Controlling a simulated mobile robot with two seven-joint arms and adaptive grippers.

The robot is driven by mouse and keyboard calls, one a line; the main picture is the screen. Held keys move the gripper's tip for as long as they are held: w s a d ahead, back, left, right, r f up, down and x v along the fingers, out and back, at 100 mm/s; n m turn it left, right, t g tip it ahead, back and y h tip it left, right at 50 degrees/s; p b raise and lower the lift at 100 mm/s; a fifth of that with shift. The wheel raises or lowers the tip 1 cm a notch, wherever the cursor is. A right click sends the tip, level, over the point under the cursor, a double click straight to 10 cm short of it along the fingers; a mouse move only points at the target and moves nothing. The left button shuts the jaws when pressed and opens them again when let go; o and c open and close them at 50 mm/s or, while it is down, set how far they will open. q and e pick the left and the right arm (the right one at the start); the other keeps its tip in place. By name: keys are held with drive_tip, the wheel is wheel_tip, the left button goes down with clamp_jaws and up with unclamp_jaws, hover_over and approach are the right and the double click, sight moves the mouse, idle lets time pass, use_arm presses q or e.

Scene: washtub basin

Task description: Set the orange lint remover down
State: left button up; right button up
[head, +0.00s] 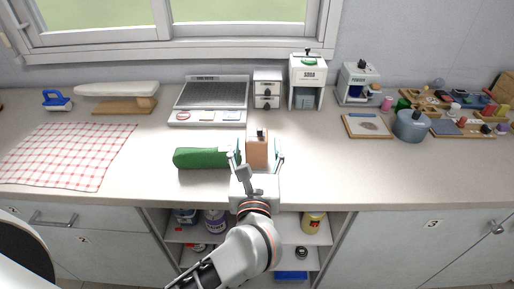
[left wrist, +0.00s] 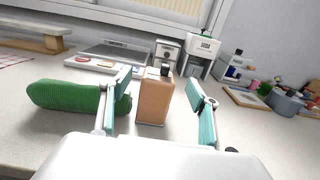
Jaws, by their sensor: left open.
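The orange lint remover (head: 256,151) is a small upright orange-brown block with a dark knob on top. It stands on the counter (head: 330,180) near its front edge. My left gripper (head: 257,160) is open, with one finger on each side of the block. In the left wrist view the block (left wrist: 155,101) stands between the two spread teal fingers (left wrist: 160,110), with visible gaps on both sides. My right gripper is not in view.
A green rolled bundle (head: 205,158) lies just left of the block, close to my left finger. Behind are a grey tray (head: 210,93), small white drawers (head: 267,89) and a soda dispenser (head: 307,82).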

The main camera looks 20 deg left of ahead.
sight(256, 138)
use_arm(q)
drive_tip(key=x, duration=0.4)
drive_tip(key=shift+w+f, duration=0.1)
clamp_jaws()
drive_tip(key=shift+p, duration=0.3)
